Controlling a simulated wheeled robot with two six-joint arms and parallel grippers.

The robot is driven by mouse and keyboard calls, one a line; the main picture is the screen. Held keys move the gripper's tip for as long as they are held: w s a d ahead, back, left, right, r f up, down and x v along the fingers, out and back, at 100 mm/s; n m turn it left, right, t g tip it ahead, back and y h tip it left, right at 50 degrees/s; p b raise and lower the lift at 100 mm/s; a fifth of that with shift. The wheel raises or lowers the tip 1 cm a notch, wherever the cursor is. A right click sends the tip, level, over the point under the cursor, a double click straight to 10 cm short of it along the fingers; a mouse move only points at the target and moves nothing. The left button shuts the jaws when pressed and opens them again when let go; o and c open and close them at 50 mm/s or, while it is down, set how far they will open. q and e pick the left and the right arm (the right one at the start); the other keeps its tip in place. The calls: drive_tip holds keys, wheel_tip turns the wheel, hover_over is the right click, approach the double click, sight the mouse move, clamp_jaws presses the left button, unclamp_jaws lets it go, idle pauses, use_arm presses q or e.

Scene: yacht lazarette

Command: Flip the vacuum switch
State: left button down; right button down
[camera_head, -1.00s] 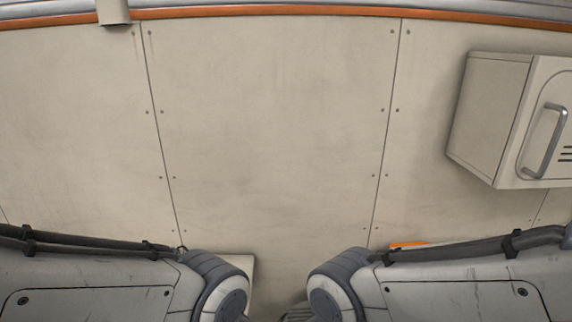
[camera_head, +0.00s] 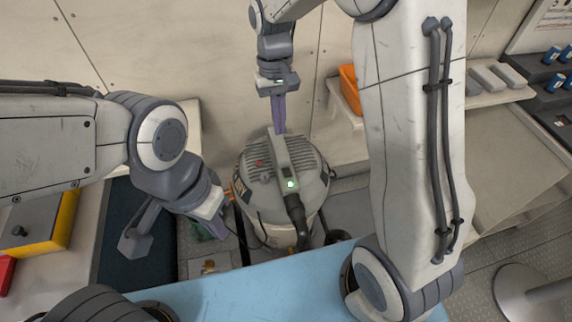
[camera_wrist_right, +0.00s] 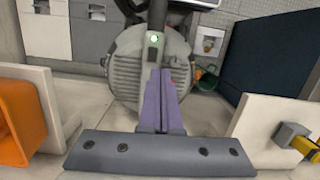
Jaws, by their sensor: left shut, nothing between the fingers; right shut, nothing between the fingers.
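The vacuum (camera_head: 312,205) is a grey, ribbed drum with a dark hose, standing upright on the floor; its ribbed top also shows in the right wrist view (camera_wrist_right: 127,75). A small green light (camera_head: 291,184) glows on its top handle, also in the wrist view (camera_wrist_right: 153,39). A small red spot (camera_head: 260,162) is on the lid; I cannot tell which is the switch. My right gripper (camera_head: 279,130) points down, its purple fingers shut and empty, at the handle's far end; contact is unclear.
An orange bin (camera_head: 350,88) sits on a shelf behind right. A light blue surface (camera_head: 250,290) is in front. A yellow box (camera_head: 50,235) lies at the left. Steps and shelving (camera_head: 490,95) stand at the right. My right arm covers part of the right side.

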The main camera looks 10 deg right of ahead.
sight(287, 174)
drive_tip(key=shift+w+d+f+m, duration=0.3)
drive_tip(key=shift+w+d+f, duration=0.5)
drive_tip(key=shift+w+d, duration=0.05)
drive_tip(key=s+f, duration=0.1)
drive_tip(key=f, duration=0.3)
drive_tip(key=s+f+p, duration=0.1)
drive_tip(key=f, duration=0.4)
drive_tip(key=s+f, duration=0.1)
drive_tip(key=f, duration=0.3)
drive_tip(key=shift+f, duration=0.35)
drive_tip(key=shift+a, duration=0.15)
